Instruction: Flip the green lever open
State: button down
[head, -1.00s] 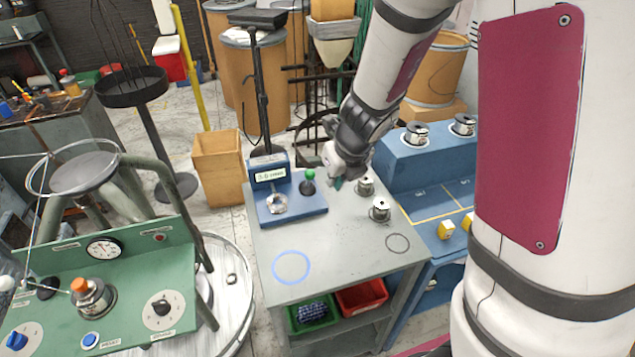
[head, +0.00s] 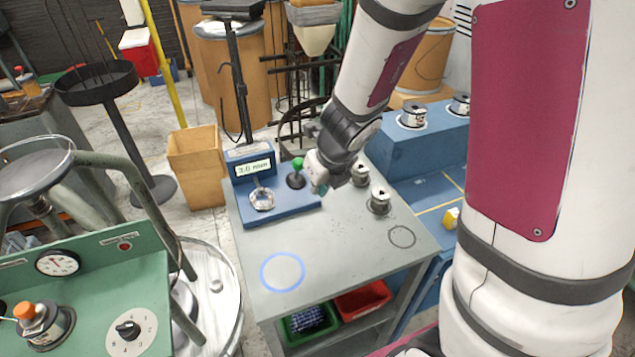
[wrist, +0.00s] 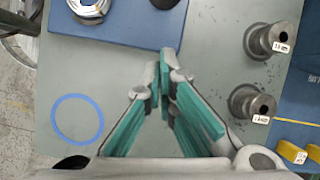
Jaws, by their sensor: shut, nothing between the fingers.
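The green lever (head: 298,164) is a dark stem with a round green knob. It stands roughly upright on the right half of a blue gauge unit (head: 290,208) at the back left of the grey table. My gripper (head: 318,187) is close to the lever, to its right and nearer the camera, apart from it. In the wrist view my gripper's green-padded fingers (wrist: 165,88) are shut and empty, pointing toward the unit's edge. A dark round part, likely the lever's base (wrist: 165,3), is cut off at the top there; the knob is out of that view.
A silver clamp-like part (head: 262,199) sits on the unit's left, below a display (head: 254,167). Two metal spools (head: 379,200) stand right of my gripper. The table front (head: 330,255) is clear, with a painted blue ring (head: 283,290). A blue bench (head: 425,160) is at right.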

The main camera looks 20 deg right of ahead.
aim_at(297, 167)
jog(key=shift+w+a+r+p, duration=0.1)
jog(key=shift+w+a+p, duration=0.1)
jog(key=shift+w+p, duration=0.65)
jog(key=shift+w+a+r+p, duration=0.15)
jog(key=shift+w+p, duration=0.35)
jog(key=shift+w, duration=0.6)
jog(key=shift+w+r+p, duration=0.1)
jog(key=shift+r+p, duration=0.1)
jog(key=shift+p, duration=0.7)
